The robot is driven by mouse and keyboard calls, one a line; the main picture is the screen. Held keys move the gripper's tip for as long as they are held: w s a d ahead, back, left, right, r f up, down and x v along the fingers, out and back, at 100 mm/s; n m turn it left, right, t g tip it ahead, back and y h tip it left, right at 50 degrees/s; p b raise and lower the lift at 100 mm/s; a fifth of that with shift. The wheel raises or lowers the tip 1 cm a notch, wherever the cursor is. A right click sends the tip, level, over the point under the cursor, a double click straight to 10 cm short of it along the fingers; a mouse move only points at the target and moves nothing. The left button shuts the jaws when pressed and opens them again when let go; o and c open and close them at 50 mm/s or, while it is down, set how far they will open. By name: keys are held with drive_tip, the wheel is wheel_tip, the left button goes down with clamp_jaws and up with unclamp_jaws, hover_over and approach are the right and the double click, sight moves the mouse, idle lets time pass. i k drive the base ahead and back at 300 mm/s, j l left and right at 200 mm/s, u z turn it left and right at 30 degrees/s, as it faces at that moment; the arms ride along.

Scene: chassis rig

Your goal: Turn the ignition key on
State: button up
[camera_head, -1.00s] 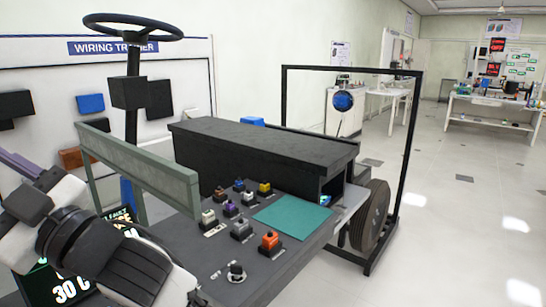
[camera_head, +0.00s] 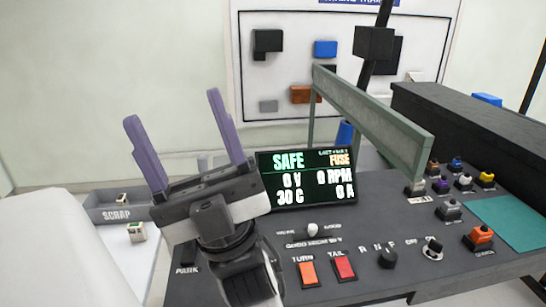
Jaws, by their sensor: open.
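A small round switch (camera_head: 432,249), silver and black, sits near the front of the dark console (camera_head: 385,205). Its label seems to read OFF and ON, and it looks like the ignition key; the key's exact angle is too small to tell. My gripper (camera_head: 172,106) is at the left, with two purple fingers pointing up and spread wide apart. Nothing is between them. It is well to the left of the switch and touches nothing that I can see. A display (camera_head: 307,177) behind the wrist reads SAFE, FUSE, 0 V, 0 RPM, 30 C and 0 A.
A black R N F knob (camera_head: 387,259) is left of the switch. Orange (camera_head: 308,273) and red (camera_head: 343,268) buttons are farther left. An orange-topped block (camera_head: 481,236) stands to the right. A green-grey beam (camera_head: 375,120) crosses above the console. A scrap tray (camera_head: 117,208) is left.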

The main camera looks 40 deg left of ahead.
sight(435, 247)
drive_tip(key=k+j+u, duration=0.2)
drive_tip(key=k+u, duration=0.2)
drive_tip(key=k+j+u, duration=0.35)
drive_tip(key=i+z, duration=0.2)
drive_tip(key=z, duration=0.25)
drive_tip(key=i+z, duration=0.25)
drive_tip(key=z, duration=0.2)
drive_tip(key=i+j+z, duration=0.1)
drive_tip(key=z, duration=0.35)
drive_tip(key=i, duration=0.1)
